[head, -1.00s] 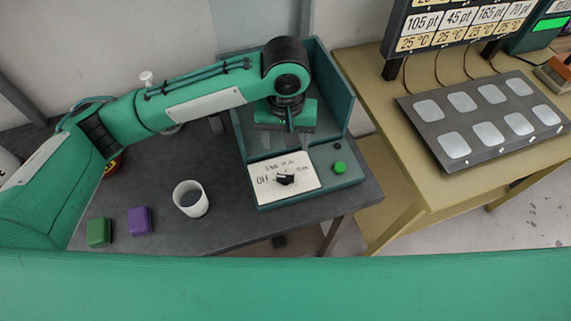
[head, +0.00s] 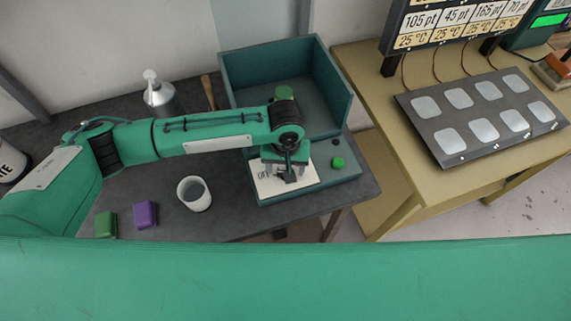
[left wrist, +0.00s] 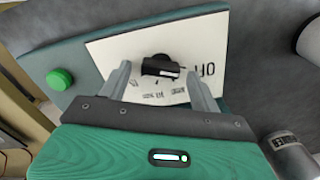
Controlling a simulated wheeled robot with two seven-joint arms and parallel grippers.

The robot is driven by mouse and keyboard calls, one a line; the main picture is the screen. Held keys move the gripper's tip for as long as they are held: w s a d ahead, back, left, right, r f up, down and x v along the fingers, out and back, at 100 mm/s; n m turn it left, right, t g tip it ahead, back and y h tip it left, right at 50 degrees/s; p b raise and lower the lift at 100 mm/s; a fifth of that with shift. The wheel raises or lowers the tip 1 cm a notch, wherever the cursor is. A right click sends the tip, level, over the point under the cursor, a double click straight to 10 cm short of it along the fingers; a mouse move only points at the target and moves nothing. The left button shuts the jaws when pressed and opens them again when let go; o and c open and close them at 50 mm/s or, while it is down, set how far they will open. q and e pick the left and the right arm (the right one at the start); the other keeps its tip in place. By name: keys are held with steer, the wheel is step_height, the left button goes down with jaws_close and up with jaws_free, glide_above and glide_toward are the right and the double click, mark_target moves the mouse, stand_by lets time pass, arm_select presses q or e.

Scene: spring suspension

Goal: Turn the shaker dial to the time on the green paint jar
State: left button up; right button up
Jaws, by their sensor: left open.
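The shaker (head: 335,180) is a teal box with a white dial panel (head: 268,190) on its front. The black dial (left wrist: 160,66) sits on this panel, which reads OFF on one side in the left wrist view; the other marks are too small to read. My left gripper (head: 286,175) is over the panel, open, its fingers (left wrist: 158,72) on either side of the dial with gaps showing. Whether the fingertips reach down beside it is unclear. My right gripper is out of view.
A green button (head: 338,162) sits right of the panel. A white cup (head: 195,194), a purple block (head: 146,214) and a green block (head: 105,224) stand left on the dark table. A pump bottle (head: 158,97) stands behind. A tan table (head: 395,160) is at right.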

arm_select(q)
steer(key=c, duration=1)
steer(key=shift+r+m+p, duration=0.15)
steer(key=shift+m+p, duration=0.15)
steer(key=shift+p, duration=0.05)
steer(key=shift+m+p, duration=0.9)
steer(key=shift+p, duration=0.05)
steer(key=m+p, duration=0.2)
steer(key=m, duration=0.1)
steer(key=shift+d+m, duration=0.15)
steer(key=shift+m, duration=0.15)
steer(key=m+p, duration=0.3)
steer(key=m, duration=0.2)
steer(key=shift+s+d, duration=0.1)
steer(key=shift+s, duration=0.05)
steer(key=m+p, duration=0.1)
steer(key=m, duration=0.3)
steer(key=shift+m, duration=1.5)
